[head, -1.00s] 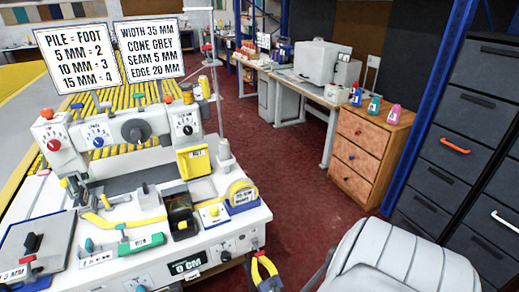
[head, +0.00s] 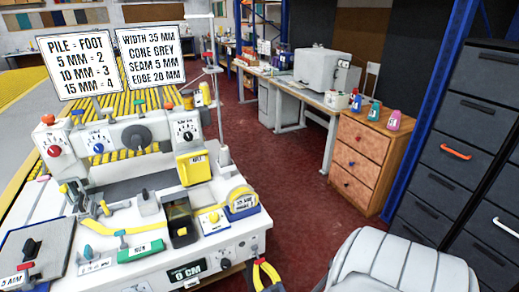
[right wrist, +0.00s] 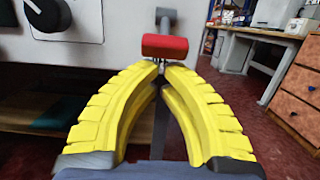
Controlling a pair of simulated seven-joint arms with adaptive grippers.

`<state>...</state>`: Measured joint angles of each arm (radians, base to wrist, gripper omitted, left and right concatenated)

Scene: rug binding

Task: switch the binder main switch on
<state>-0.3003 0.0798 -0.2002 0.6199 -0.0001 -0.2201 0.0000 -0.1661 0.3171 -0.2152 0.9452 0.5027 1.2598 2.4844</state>
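A red-capped lever (right wrist: 165,46) on a grey stem stands out beside the machine's white front panel in the right wrist view. I cannot read a label on it, so I cannot tell whether it is the main switch. It shows small in the head view (head: 261,261), at the machine's lower right corner. My right gripper (right wrist: 160,72) has yellow fingers whose tips come together just below the red cap; I see nothing held between them. It also shows at the bottom of the head view (head: 265,270). My left gripper is not in view.
The binding machine (head: 120,165) has several knobs, a yellow box (head: 194,168) and a "0 CM" display (head: 187,270). A padded grey seat (head: 405,258) stands to the right of my gripper. A wooden drawer unit (head: 357,165) is farther back. Red floor lies clear between.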

